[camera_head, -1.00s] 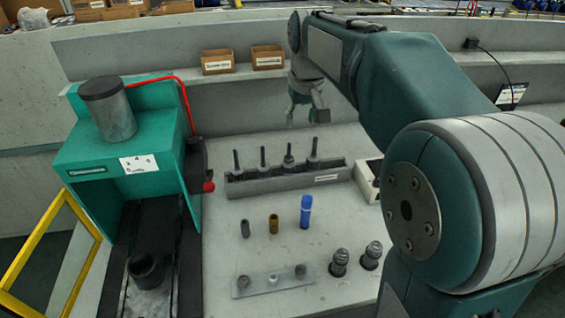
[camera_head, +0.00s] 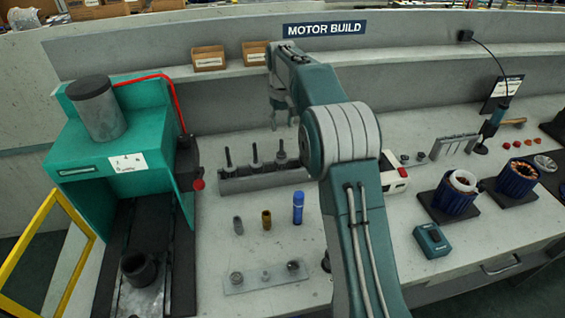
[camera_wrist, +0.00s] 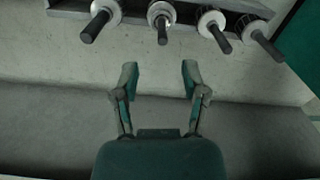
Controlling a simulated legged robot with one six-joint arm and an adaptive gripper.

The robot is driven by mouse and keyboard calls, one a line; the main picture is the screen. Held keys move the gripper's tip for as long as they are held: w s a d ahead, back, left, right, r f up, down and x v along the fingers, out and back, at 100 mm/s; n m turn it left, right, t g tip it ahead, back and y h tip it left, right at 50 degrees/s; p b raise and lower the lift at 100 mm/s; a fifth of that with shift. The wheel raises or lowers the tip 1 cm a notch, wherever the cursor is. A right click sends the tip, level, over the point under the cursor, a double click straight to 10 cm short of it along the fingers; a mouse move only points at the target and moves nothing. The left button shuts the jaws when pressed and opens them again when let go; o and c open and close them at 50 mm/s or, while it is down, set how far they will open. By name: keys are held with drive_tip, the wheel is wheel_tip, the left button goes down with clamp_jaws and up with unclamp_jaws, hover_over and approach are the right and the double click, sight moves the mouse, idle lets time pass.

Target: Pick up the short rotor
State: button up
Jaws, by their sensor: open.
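Several rotors with dark upright shafts stand in a grey rack in the head view (camera_head: 265,181). The rotor third from the left (camera_head: 281,157) seems to have the shortest shaft; it appears second from the left in the wrist view (camera_wrist: 161,16). I cannot be sure that it is the short rotor. My arm hides the rack's right end in the head view. My gripper (camera_head: 282,122) is behind the rack in the head view. In the wrist view it (camera_wrist: 159,78) is open and empty, its fingers apart from the rotors.
A teal press (camera_head: 120,150) with a yellow frame (camera_head: 45,235) stands left. A blue cylinder (camera_head: 298,208) and smaller parts stand in front of the rack. Stators (camera_head: 455,197) stand right. Cardboard boxes (camera_head: 209,60) sit on the back ledge.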

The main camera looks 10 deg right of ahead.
sight(281, 146)
wheel_tip(281, 146, down, 3)
drive_tip(key=shift+a+r, duration=0.1)
drive_tip(key=shift+a, duration=0.05)
drive_tip(key=shift+a+f, duration=0.25)
drive_tip(key=shift+f, duration=0.4)
drive_tip(key=f, duration=0.4)
drive_tip(key=shift+s+d+f, duration=0.1)
drive_tip(key=shift+d+f, duration=0.2)
drive_tip(key=shift+d, duration=0.05)
drive_tip(key=shift+a, duration=0.15)
clamp_jaws()
